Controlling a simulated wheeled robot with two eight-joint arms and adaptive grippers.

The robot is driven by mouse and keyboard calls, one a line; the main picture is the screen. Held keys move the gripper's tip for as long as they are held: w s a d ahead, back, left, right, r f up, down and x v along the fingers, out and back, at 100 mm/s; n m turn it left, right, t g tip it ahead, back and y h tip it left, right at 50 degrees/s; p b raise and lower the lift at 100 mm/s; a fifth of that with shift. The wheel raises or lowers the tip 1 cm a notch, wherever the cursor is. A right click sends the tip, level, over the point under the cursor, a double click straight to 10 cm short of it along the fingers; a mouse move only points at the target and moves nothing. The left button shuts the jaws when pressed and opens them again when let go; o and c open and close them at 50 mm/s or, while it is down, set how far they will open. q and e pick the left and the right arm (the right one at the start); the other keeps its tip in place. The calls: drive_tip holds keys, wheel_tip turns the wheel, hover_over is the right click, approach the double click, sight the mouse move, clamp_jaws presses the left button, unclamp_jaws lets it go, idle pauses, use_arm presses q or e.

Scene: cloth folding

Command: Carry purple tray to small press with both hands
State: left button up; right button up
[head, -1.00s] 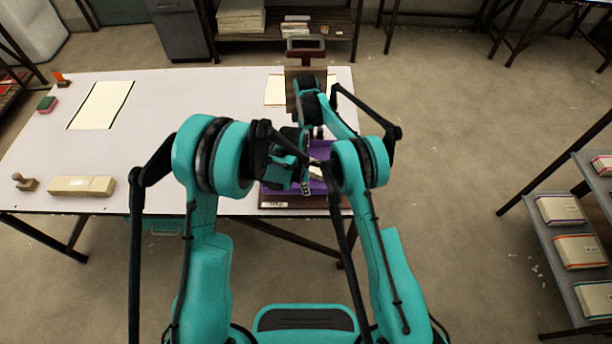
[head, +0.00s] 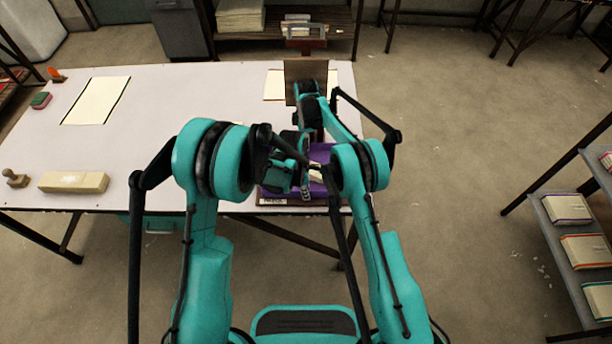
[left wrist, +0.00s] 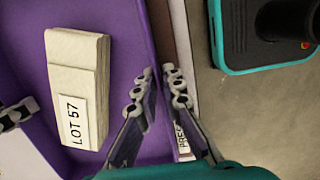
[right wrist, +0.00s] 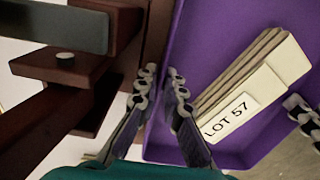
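The purple tray (left wrist: 115,25) holds a pale stack labelled LOT 57 (left wrist: 75,85); both show again in the right wrist view, the tray (right wrist: 215,30) and the stack (right wrist: 250,90). In the head view the tray (head: 318,153) is mostly hidden by my arms, at the table's right front. My left gripper (left wrist: 160,72) is shut on one tray wall. My right gripper (right wrist: 160,75) is shut on another wall. The small press has a dark red-brown frame (right wrist: 70,85) close beside the tray; its labelled base (head: 275,201) shows below the tray.
The table (head: 170,100) is clear in its middle. A pale block (head: 73,182), a stamp (head: 15,178) and a paper sheet (head: 97,100) lie at its left. A shelf with packets (head: 585,250) stands at the right. Open floor (head: 430,150) lies between.

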use_arm(q)
drive_tip(key=shift+o, duration=0.8)
drive_tip(key=shift+r, duration=0.1)
use_arm(e)
drive_tip(key=shift+o, duration=0.8)
drive_tip(key=shift+r, duration=0.15)
use_arm(q)
drive_tip(key=r, duration=0.4)
drive_tip(key=a+r, duration=0.1)
drive_tip(key=r, duration=0.1)
drive_tip(key=shift+r, duration=0.6)
use_arm(e)
drive_tip(key=shift+r, duration=0.1)
use_arm(q)
drive_tip(key=shift+r, duration=0.1)
use_arm(e)
wheel_tip(320, 180, up, 12)
use_arm(q)
drive_tip(key=shift+a, duration=0.1)
